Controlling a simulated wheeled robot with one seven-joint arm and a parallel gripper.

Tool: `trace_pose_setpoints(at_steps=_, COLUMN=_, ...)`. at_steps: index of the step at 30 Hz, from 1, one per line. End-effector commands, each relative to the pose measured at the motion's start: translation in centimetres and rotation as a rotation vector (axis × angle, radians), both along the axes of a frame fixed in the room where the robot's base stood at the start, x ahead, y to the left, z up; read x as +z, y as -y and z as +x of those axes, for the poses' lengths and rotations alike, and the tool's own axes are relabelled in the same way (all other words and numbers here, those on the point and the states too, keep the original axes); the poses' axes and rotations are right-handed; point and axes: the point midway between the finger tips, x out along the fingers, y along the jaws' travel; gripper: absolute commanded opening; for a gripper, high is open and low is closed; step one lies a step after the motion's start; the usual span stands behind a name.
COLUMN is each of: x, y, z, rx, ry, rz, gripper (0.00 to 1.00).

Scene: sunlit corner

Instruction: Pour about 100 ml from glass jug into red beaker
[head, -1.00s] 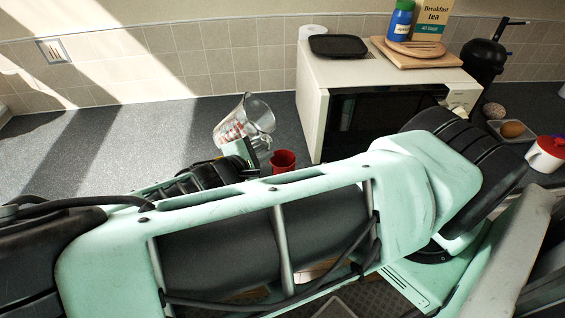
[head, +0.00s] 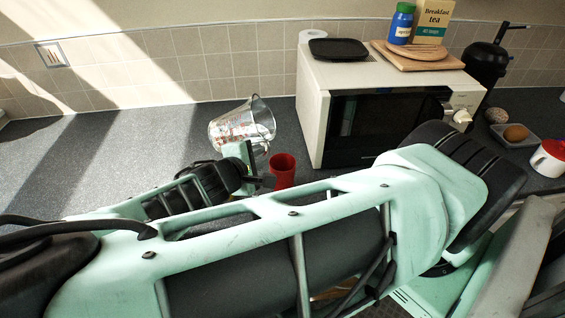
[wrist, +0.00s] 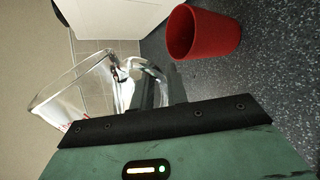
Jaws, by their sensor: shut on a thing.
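The glass jug (head: 236,127), clear with red markings, is held above the counter and tilted with its mouth toward the right. It also shows in the wrist view (wrist: 75,90). My gripper (wrist: 150,93) is shut on the jug's handle; my forearm hides part of it in the head view. The red beaker (head: 283,171) stands upright on the counter, to the right of and below the jug, apart from it. In the wrist view the beaker (wrist: 207,33) is at the upper right. No stream of liquid shows between them, and I cannot tell the level in either.
A white microwave (head: 313,112) stands just right of the beaker, with a black tray (head: 338,47) and a wooden board (head: 418,62) on top. A red-lidded white pot (head: 549,158) is at far right. The counter (head: 120,150) on the left is clear.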

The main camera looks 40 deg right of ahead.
Motion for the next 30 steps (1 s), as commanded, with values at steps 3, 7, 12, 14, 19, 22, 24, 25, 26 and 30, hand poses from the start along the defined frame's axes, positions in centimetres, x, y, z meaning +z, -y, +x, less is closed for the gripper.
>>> trace_pose_setpoints(at_steps=3, x=0.08, y=-0.03, z=0.04, rx=-0.002, ry=0.018, rz=0.012, gripper=0.00)
trace_pose_setpoints(at_steps=7, x=0.15, y=-0.10, z=0.13, rx=-0.002, ry=0.037, rz=0.026, gripper=0.00)
trace_pose_setpoints(at_steps=12, x=0.19, y=-0.12, z=0.19, rx=-0.001, ry=0.047, rz=0.033, gripper=0.00)
trace_pose_setpoints(at_steps=14, x=0.17, y=-0.15, z=0.22, rx=0.000, ry=0.048, rz=0.033, gripper=0.00)
trace_pose_setpoints(at_steps=19, x=0.13, y=-0.31, z=0.35, rx=0.000, ry=0.052, rz=0.035, gripper=0.00)
trace_pose_setpoints(at_steps=22, x=0.12, y=-0.33, z=0.33, rx=0.000, ry=0.054, rz=0.036, gripper=0.00)
trace_pose_setpoints(at_steps=24, x=0.11, y=-0.33, z=0.33, rx=0.000, ry=0.056, rz=0.038, gripper=0.00)
trace_pose_setpoints(at_steps=25, x=0.10, y=-0.33, z=0.32, rx=0.000, ry=0.056, rz=0.037, gripper=0.00)
trace_pose_setpoints(at_steps=26, x=0.10, y=-0.33, z=0.32, rx=-0.001, ry=0.056, rz=0.038, gripper=0.00)
trace_pose_setpoints(at_steps=30, x=0.06, y=-0.34, z=0.32, rx=0.000, ry=0.060, rz=0.039, gripper=0.00)
